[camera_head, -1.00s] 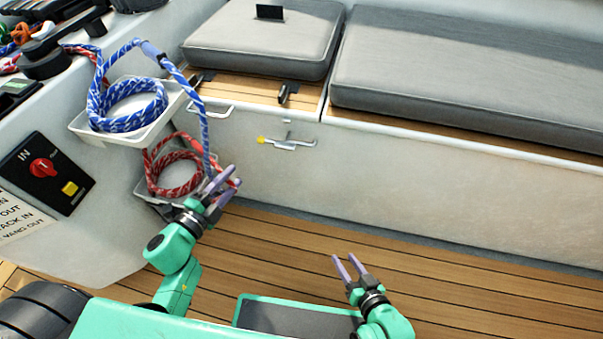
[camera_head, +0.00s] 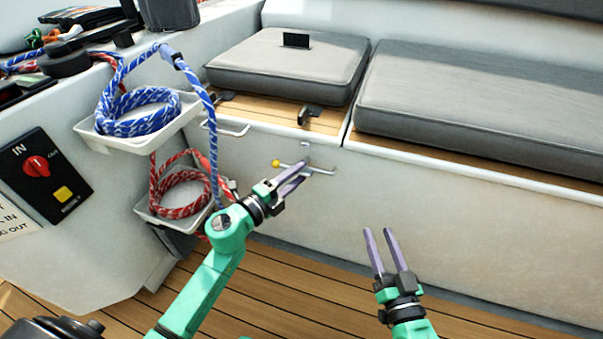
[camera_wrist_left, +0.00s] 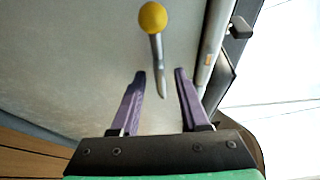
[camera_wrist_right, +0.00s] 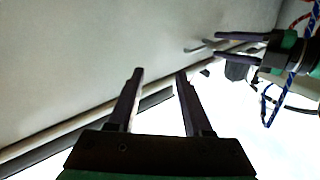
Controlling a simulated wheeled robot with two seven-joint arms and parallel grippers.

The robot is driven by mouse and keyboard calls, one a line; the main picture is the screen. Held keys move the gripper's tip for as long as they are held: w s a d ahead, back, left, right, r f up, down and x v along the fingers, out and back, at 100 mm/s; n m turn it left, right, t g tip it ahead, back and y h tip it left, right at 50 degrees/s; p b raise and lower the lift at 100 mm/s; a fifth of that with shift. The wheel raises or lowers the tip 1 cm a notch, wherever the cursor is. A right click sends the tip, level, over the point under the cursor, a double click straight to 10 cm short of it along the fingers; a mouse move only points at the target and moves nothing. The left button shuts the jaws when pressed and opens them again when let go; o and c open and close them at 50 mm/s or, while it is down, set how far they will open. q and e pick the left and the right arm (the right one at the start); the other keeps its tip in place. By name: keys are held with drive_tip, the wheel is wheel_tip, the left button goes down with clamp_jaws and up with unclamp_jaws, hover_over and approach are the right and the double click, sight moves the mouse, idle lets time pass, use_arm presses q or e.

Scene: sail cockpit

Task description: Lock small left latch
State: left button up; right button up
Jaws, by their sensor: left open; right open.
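The small left latch is a metal lever with a yellow ball end (camera_head: 276,163), mounted on the front wall of the bench below the small seat. In the left wrist view its yellow ball (camera_wrist_left: 153,17) and metal bar (camera_wrist_left: 158,70) lie just ahead of the fingers, with the bar's tip between them. My left gripper (camera_head: 294,179) is open and empty, close to the latch, and its fingers partly cover the latch in the head view. My right gripper (camera_head: 385,246) is open and empty in front of the bench wall, right of the latch.
A white tray (camera_head: 98,140) holds coiled blue rope, and a lower tray (camera_head: 158,221) holds red rope, both left of my left arm. A metal handle (camera_head: 232,131) sits on the bench wall. The bench wall (camera_head: 480,230) to the right is bare.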

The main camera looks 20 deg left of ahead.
use_arm(q)
drive_tip(key=shift+x, duration=0.9)
clamp_jaws()
use_arm(e)
drive_tip(key=shift+w+d+r+t, duration=0.1)
drive_tip(key=shift+w+r+t, duration=0.1)
drive_tip(key=shift+r, duration=0.4)
drive_tip(key=shift+w+r+t, duration=0.2)
drive_tip(key=shift+r, duration=0.35)
